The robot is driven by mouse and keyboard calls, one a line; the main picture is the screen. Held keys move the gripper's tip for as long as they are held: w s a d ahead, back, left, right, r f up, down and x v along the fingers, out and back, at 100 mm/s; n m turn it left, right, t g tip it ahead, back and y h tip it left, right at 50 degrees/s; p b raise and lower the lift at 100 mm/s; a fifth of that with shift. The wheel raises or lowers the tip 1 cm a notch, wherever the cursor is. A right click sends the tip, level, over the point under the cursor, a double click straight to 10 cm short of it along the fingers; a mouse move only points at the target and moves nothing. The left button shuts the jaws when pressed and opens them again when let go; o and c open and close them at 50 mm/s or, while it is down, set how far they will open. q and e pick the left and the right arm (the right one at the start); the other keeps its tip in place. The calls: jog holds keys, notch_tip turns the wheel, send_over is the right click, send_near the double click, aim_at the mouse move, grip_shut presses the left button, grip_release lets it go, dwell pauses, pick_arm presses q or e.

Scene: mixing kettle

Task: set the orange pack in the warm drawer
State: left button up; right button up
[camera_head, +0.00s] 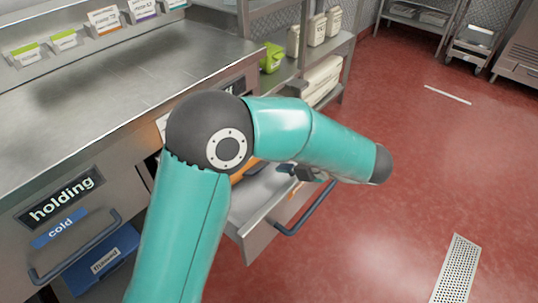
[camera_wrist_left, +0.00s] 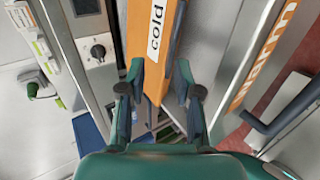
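The orange pack (camera_wrist_left: 134,35), with a white label reading "cold", stands between the fingers of my left gripper (camera_wrist_left: 158,72) in the left wrist view. In the head view only a bit of orange (camera_head: 245,170) shows under my left arm, and that arm hides most of the gripper. The warm drawer is pulled open; its front (camera_head: 252,238) and blue handle (camera_head: 307,208) show below my arm. In the wrist view its orange "warm" label (camera_wrist_left: 262,58) is at the right. My right gripper is out of view.
The closed-up steel counter (camera_head: 120,75) runs along the left. A shelf with a green tub (camera_head: 271,58) stands behind.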

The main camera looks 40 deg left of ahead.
pick_arm(q)
jog(key=p+v, duration=0.1)
jog(key=v, duration=0.4)
jog(key=shift+d+r, duration=0.1)
jog(key=shift+d, duration=0.05)
dwell(0.3)
